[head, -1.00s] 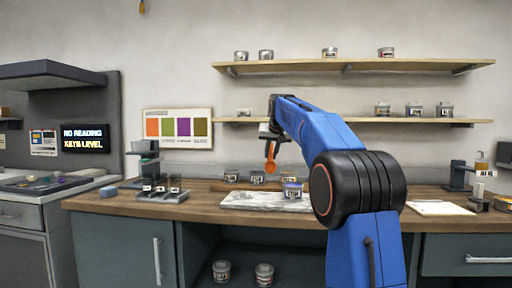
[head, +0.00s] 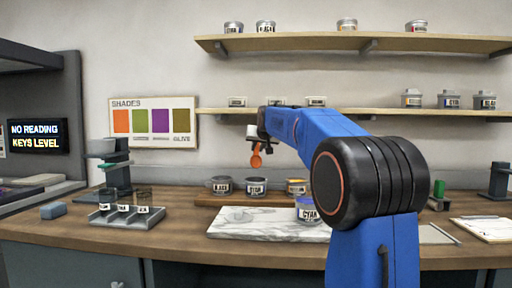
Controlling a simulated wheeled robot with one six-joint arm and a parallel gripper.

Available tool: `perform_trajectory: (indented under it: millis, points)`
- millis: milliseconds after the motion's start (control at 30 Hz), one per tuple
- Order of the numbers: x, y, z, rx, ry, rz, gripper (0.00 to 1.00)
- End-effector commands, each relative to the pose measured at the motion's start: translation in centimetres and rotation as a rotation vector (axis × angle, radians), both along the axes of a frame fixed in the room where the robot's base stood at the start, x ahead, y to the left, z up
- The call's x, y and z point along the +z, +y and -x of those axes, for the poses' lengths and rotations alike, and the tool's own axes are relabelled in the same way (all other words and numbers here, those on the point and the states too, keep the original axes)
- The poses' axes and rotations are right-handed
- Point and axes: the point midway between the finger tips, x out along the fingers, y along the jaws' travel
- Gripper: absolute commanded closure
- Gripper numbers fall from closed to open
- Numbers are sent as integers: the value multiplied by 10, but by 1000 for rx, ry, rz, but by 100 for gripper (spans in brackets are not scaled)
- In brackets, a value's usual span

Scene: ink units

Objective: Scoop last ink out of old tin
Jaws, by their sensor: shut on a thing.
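My gripper (head: 263,138) is shut on an orange scoop (head: 256,157), which hangs down above the back of the workbench, apart from the tins below. A tin labelled CYAN (head: 307,213) stands on the white marble slab (head: 235,226), partly hidden by my arm. Behind the slab, a wooden board (head: 208,200) carries a dark-labelled tin (head: 221,186), a second tin (head: 256,187) and an orange-labelled tin (head: 296,187). I cannot tell which tin is the old one, and no ink inside any tin can be made out.
A grey tray of small jars (head: 124,213) and a grey-green device (head: 115,170) stand at left. A clipboard (head: 488,229) lies at right. Two wall shelves (head: 350,43) hold more tins. A screen (head: 36,136) reads NO READING KEYS LEVEL. The bench front is mostly clear.

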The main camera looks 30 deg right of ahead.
Motion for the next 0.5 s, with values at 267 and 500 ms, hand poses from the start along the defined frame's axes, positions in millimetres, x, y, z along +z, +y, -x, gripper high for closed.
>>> perform_trajectory:
  millis: [267,500]
  points:
    - [-25,0,0,0,2,-1,100]
    - [-52,3,5,1,2,0,100]
